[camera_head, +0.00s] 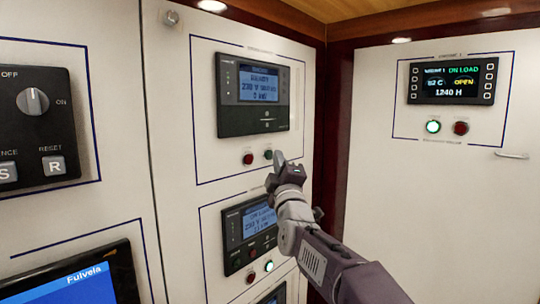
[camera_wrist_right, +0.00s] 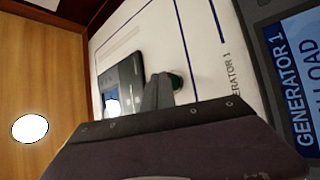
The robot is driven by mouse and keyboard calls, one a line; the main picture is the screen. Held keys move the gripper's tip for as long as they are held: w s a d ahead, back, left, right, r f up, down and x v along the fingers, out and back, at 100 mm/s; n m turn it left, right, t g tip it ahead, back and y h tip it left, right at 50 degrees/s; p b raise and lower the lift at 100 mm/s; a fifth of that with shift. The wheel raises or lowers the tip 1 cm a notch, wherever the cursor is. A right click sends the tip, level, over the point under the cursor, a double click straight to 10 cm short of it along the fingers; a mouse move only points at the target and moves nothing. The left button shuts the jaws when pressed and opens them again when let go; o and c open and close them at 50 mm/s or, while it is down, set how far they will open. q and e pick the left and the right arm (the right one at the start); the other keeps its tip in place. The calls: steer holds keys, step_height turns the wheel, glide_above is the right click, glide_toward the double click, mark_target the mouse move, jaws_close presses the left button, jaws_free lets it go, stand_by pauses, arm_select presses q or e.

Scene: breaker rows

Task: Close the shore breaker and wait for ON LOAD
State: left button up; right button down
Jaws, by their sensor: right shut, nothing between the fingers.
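The upper breaker module (camera_head: 252,94) on the middle wall panel has a blue screen with a 230 V line and what looks like 0 kW; its heading is too blurred to read. Below it are a red button (camera_head: 248,159) and a dark, unlit green button (camera_head: 268,154). My right gripper (camera_head: 281,160) is shut and empty, its tip just right of the green button. In the right wrist view the fingertips (camera_wrist_right: 160,88) overlap the green button (camera_wrist_right: 176,81); I cannot tell whether they touch it. My left gripper is out of view.
The lower module (camera_head: 250,234), GENERATOR 1, shows ON LOAD, with a lit green button (camera_head: 268,266). A rotary switch (camera_head: 33,101) is at left.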

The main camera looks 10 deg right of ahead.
steer(key=shift+w+a, duration=0.15)
steer(key=shift+w, duration=0.05)
steer(key=shift+w+a+p, duration=0.2)
steer(key=shift+w+p, duration=0.1)
steer(key=shift+p, duration=0.05)
stand_by(0.7)
stand_by(0.3)
steer(key=shift+s+d+b, duration=0.45)
steer(key=shift+s+b, duration=0.2)
steer(key=shift+b, duration=0.1)
steer(key=s+d+b, duration=0.1)
steer(key=s+b, duration=0.1)
steer(key=s+d+b, duration=0.2)
